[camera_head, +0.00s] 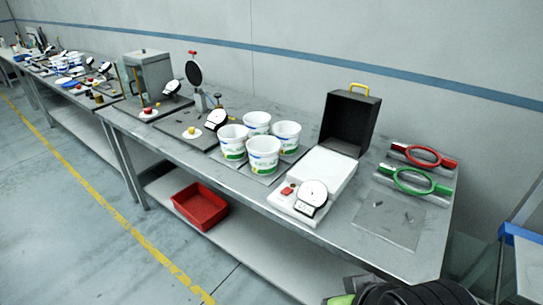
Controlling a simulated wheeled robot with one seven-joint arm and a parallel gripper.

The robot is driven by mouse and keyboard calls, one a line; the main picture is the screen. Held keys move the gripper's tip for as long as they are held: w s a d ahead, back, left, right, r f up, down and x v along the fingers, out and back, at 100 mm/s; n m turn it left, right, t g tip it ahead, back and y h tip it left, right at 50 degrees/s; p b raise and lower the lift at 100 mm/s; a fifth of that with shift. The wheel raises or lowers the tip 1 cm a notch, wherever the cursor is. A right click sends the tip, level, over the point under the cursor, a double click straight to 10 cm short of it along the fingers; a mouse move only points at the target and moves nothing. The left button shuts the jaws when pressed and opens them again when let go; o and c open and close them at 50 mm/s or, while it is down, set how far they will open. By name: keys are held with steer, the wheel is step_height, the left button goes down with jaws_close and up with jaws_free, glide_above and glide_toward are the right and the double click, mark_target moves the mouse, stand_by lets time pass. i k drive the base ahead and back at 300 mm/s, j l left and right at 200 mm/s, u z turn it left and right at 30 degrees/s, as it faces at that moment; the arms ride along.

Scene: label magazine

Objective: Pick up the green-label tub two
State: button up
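Several white tubs stand upright in a tight cluster on a grey mat at the middle of the workbench. The left tub (233,142) and the front tub (263,155) show green on their labels, with some blue higher up on the front one. The right tub (286,137) and the rear tub (257,123) are partly hidden by those in front. No label number is readable, so I cannot tell which is tub two. My gripper's fingers do not show; only a dark, ribbed part, probably of my arm, shows at the bottom edge.
A white scale (300,202) with a dial and an open black case (349,122) stand right of the tubs. Red (424,156) and green (415,181) ring-handled tools lie at the right. Dial stands crowd the left. A red bin (201,207) sits on the lower shelf.

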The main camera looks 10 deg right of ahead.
mark_target(264, 150)
steer(key=i+j+u, duration=0.1)
steer(key=i+j, duration=0.6)
steer(key=i+j+u, duration=0.15)
steer(key=i+j, duration=0.5)
steer(key=i, duration=0.1)
